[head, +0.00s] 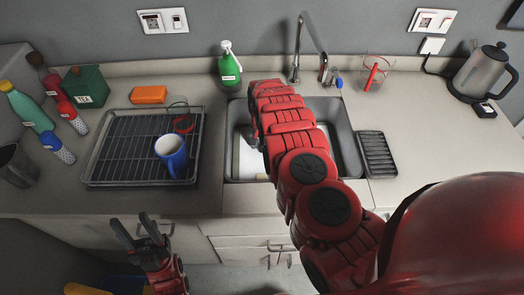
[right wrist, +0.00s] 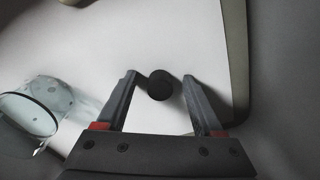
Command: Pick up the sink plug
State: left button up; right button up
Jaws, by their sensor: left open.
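The sink plug (right wrist: 160,84) is a small round black piece. In the right wrist view it lies on a white surface between the tips of my right gripper (right wrist: 160,77). The fingers stand apart on either side of it, with what look like small gaps; I cannot tell whether either touches it. In the head view my right arm reaches over the sink (head: 345,140) and hides the plug and gripper. My left gripper (head: 131,219) is open and empty in front of the counter's front edge at the lower left.
A clear glass (right wrist: 35,112) lies left of my right gripper. A dish rack (head: 105,150) holding a blue mug (head: 170,152) stands left of the sink. The faucet (head: 309,40) rises behind it; a green soap bottle (head: 229,70) stands at the back. The right counter is mostly clear.

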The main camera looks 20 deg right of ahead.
grip_shut()
jog(key=shift+r, duration=0.1)
